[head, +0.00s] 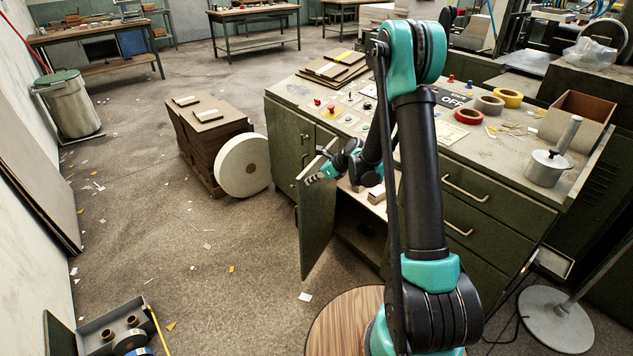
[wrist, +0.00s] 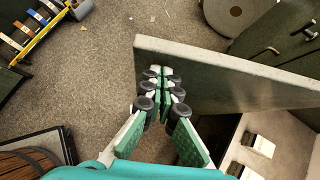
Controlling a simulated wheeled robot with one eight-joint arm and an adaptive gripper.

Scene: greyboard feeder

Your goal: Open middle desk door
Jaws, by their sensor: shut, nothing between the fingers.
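The middle desk door (head: 317,220) is a dark green panel in the head view. It stands swung well out from the desk (head: 283,141), with the compartment behind it showing. The same door (wrist: 215,72) crosses the wrist view from upper middle to right. My gripper (head: 318,177) is at the door's upper edge in the head view. In the wrist view my gripper (wrist: 160,78) has its fingertips together with nothing between them, over the door's near end. I cannot tell whether the fingers touch the door. My arm hides part of the compartment.
A large white roll (head: 243,166) and a stack of brown boards (head: 204,125) stand left of the desk. A closed door with a handle (wrist: 265,51) shows beyond in the wrist view. A box with rolls (head: 105,330) lies front left. Open floor lies left of the door.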

